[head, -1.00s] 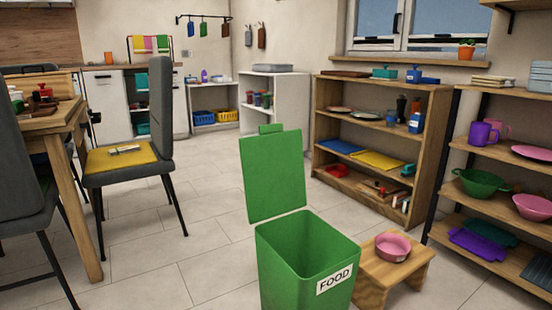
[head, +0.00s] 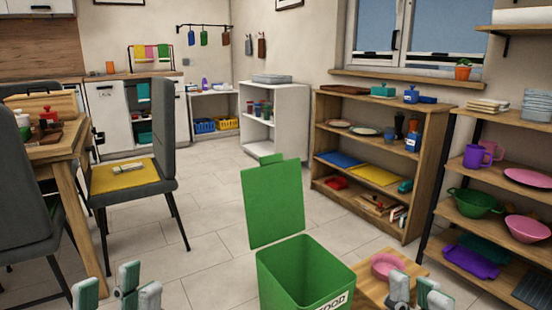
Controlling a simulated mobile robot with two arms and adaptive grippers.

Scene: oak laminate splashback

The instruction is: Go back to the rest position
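My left gripper (head: 112,292) shows at the bottom left of the head view, its grey and green fingers apart with nothing between them. My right gripper (head: 412,290) shows at the bottom right, its fingers also apart and empty. It is in front of the small wooden stool. The lower parts of both grippers are cut off by the picture's edge. Neither gripper is seen holding anything.
A green bin (head: 305,270) with its lid (head: 273,205) raised stands between my grippers. A pink bowl (head: 387,266) is on the wooden stool (head: 372,291). Shelves (head: 425,185) line the right; a chair (head: 165,130) and table (head: 62,150) stand left. Floor (head: 215,215) behind the bin is clear.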

